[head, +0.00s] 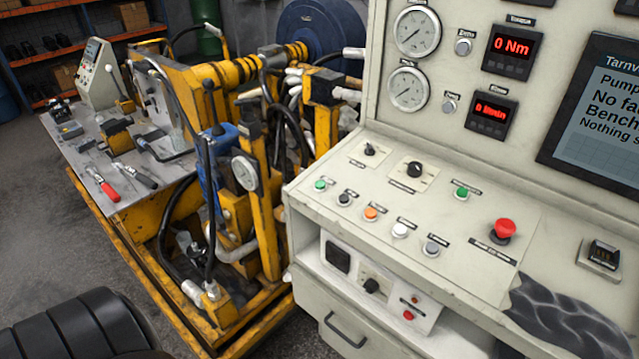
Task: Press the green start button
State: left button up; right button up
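The off-white control console fills the right side of the head view. A green button (320,185) sits at the left end of the button row on its sloped panel. A second green button (461,193) sits higher up, right of a black rotary knob (413,169). The small labels are too small to read, so I cannot tell which one is the start button. Nothing touches or covers either button. Neither of my grippers shows in this view.
A red mushroom button (504,229) and orange (370,213) and white (400,230) buttons share the panel. A dark crumpled cloth (565,318) lies at its right front. A yellow test bench (262,215) stands left. A black ribbed shape (75,328) fills the bottom left corner.

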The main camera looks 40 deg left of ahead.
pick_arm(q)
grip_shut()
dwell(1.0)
